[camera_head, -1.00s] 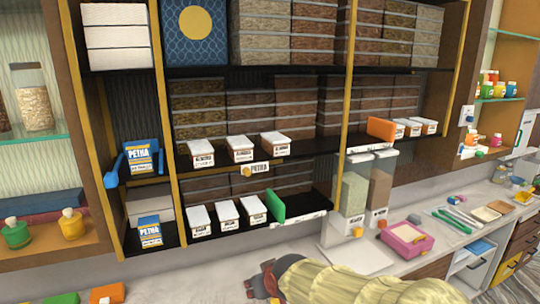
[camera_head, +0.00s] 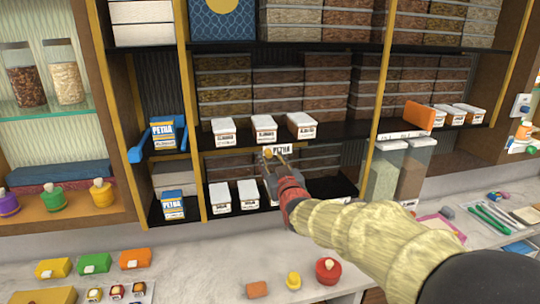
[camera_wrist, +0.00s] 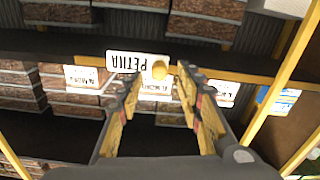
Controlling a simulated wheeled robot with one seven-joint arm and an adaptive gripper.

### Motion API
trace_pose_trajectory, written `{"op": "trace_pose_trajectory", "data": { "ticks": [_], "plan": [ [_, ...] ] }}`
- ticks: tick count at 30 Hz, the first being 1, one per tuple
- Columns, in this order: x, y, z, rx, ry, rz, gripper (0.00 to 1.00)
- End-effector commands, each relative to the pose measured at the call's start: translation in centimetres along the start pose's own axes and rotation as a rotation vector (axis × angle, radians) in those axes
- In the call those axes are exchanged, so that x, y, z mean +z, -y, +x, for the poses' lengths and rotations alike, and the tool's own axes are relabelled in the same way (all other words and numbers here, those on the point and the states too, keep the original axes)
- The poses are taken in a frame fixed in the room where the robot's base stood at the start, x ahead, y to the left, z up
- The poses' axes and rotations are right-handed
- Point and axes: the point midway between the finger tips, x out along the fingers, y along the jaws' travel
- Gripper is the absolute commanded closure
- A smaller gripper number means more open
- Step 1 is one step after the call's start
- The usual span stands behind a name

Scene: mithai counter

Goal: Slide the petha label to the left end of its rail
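The white petha label (camera_head: 283,149) with a round yellow-orange knob (camera_head: 267,152) is on the front edge of the middle shelf, below the gap between the second and third white-lidded boxes. In the wrist view the label (camera_wrist: 124,60) appears upside down, on a yellow rail (camera_wrist: 225,74). My gripper (camera_head: 273,158) is at the label from the front. In the wrist view my gripper (camera_wrist: 160,74) is open, its fingertips on either side of the knob (camera_wrist: 159,70). I cannot tell whether either finger touches it.
White-lidded boxes (camera_head: 264,128) stand on the shelf above the label; more (camera_head: 220,196) stand below. A blue petha box (camera_head: 163,133) sits in a blue holder left of a yellow upright (camera_head: 191,120). An orange divider (camera_head: 419,114) is at right. The counter holds several small items.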

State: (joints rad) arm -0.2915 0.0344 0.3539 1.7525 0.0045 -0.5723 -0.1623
Motion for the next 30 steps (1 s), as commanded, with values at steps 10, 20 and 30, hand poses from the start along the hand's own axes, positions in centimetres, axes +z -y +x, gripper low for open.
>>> {"op": "trace_pose_trajectory", "data": {
  "ticks": [10, 20, 30],
  "plan": [
    [0.1, 0.0, 3.2, 0.0, 0.003, 0.0, 0.64],
    [0.1, 0.0, 3.4, 0.0, 0.002, 0.0, 0.64],
    [0.1, 0.0, 3.4, 0.0, 0.002, 0.0, 0.83]
  ]
}}
